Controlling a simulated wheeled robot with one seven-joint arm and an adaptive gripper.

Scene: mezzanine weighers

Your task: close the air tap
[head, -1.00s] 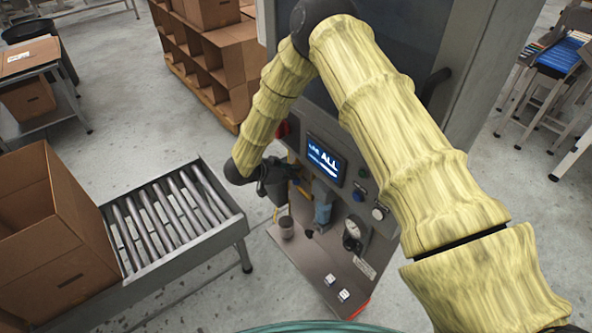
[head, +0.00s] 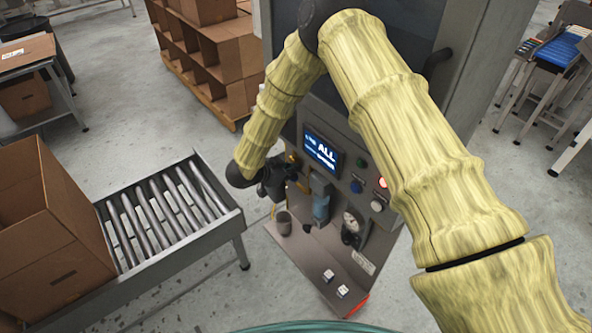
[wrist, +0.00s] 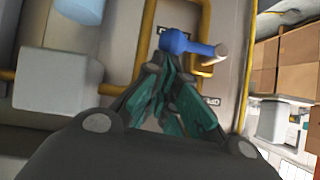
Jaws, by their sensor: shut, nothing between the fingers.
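The air tap (wrist: 188,43) has a blue handle with a pale end, lying roughly crosswise in the wrist view over a yellow pipe (wrist: 147,35). My gripper (wrist: 167,72) is shut and empty, its teal fingertips right at the near side of the blue handle. I cannot tell whether they touch it. In the head view my gripper (head: 284,178) is at the left side of the machine's panel, and it hides most of the tap there.
A grey cup (head: 284,223) stands on the ledge below. A roller conveyor (head: 165,215) with a cardboard box (head: 45,225) is at the left.

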